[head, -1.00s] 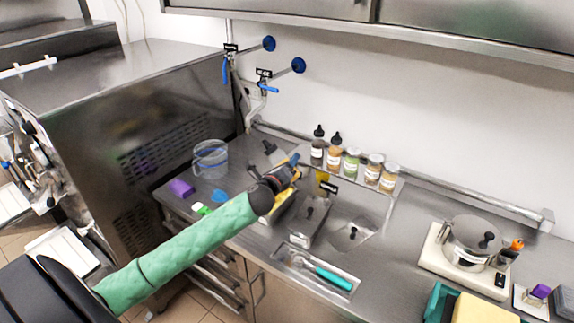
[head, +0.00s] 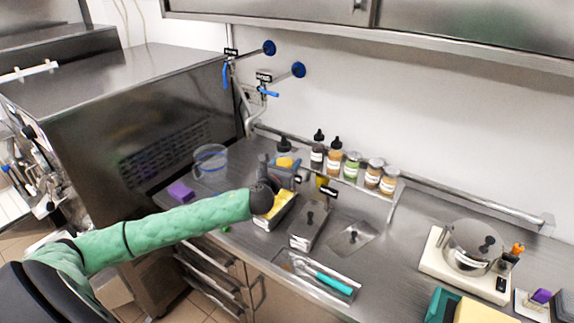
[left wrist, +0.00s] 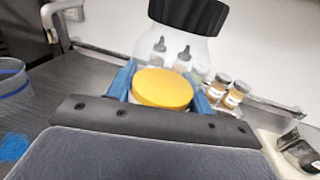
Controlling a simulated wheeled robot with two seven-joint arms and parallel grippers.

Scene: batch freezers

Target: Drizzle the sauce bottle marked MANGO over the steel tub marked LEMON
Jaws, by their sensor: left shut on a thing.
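My left gripper (head: 284,170) is shut on a clear sauce bottle (left wrist: 165,50) with a black cap and yellow sauce inside; its label cannot be read. In the left wrist view the blue fingers (left wrist: 165,92) flank the yellow sauce. In the head view the bottle (head: 285,160) stands about upright, black cap on top, above the counter behind a steel tub with yellow contents (head: 283,208). My wrist covers part of that tub. A lidded steel tub (head: 309,224) stands to its right. Small black tags stand near the tubs, too small to read. My right gripper is out of view.
A clear jug (head: 210,163) and a purple block (head: 180,192) lie left of the bottle. Several bottles and jars (head: 352,166) line the shelf behind. A tray with a teal-handled tool (head: 322,278) lies in front. A pot on a scale (head: 468,245) stands right.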

